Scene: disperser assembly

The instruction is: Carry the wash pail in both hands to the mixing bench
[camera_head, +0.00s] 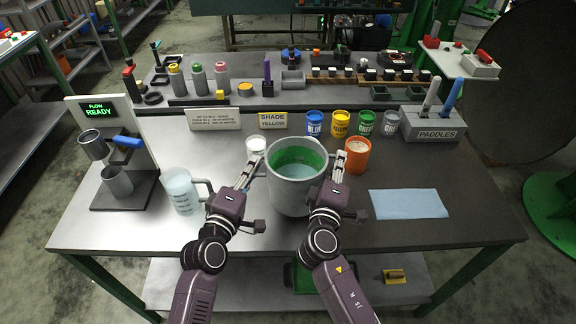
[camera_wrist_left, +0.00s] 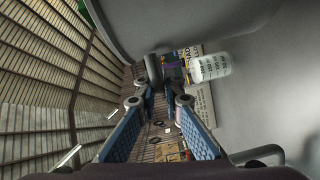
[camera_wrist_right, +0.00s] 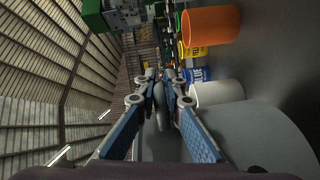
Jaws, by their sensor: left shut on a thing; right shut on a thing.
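The wash pail (camera_head: 294,196) is a grey round bucket with a green inside and pale liquid low in it. It is over the front middle of the bench (camera_head: 400,170) and looks upright; I cannot tell whether its base touches the top. My left gripper (camera_head: 251,168) is shut on the handle on its left side, a short grey bar (camera_wrist_left: 152,68) in the left wrist view. My right gripper (camera_head: 339,162) is shut on the right handle (camera_wrist_right: 160,103). The pail's wall fills the top of the left wrist view and the lower right of the right wrist view.
A measuring jug (camera_head: 182,190) and a dispenser stand (camera_head: 125,170) are on the left. A white cup (camera_head: 256,146) and an orange cup (camera_head: 357,156) stand close behind the pail. A blue cloth (camera_head: 408,204) lies right. Paint cans (camera_head: 340,123) and a paddle holder (camera_head: 432,125) are behind.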

